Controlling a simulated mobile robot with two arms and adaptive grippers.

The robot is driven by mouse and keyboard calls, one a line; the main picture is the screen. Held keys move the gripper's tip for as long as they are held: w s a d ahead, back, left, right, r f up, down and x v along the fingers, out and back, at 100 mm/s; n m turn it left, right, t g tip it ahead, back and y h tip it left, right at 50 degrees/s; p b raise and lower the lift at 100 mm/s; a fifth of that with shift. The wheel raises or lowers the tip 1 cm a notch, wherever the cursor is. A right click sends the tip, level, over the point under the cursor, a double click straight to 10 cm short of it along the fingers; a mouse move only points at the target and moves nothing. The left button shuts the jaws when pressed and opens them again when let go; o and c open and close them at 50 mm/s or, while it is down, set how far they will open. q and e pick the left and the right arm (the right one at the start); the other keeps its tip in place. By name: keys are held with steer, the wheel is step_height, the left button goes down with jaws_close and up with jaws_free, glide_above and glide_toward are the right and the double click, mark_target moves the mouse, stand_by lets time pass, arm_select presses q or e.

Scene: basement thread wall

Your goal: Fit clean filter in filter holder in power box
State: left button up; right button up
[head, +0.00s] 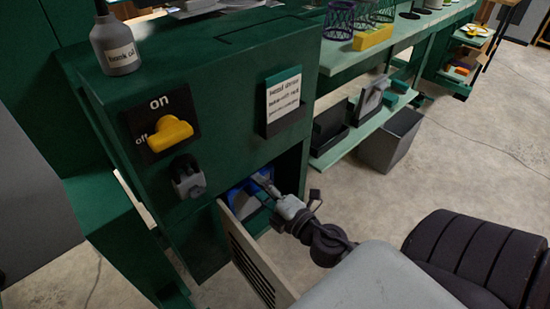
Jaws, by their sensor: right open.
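The green power box (225,75) stands at the left, with a square opening low in its front. A pale slatted door (249,254) hangs open below the opening. Inside, a blue rounded part (236,197) shows; I cannot tell whether it is the filter holder, the filter, or both together. My right gripper (262,181) reaches into the opening with its fingers open, in front of the blue part. I cannot tell whether the fingers touch it. The rest of the inside is dark or hidden by my gripper. My left gripper is not in view.
A yellow on/off switch (170,134), a grey knob (188,180) and a card (283,101) are on the box front. An oil bottle (114,45) stands on top. A shelf bench and a grey bin (391,139) stand to the right. The floor between is clear.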

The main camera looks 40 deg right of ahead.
steer(key=s, duration=1.1)
steer(key=shift+s+d, duration=0.2)
steer(key=shift+d, duration=0.25)
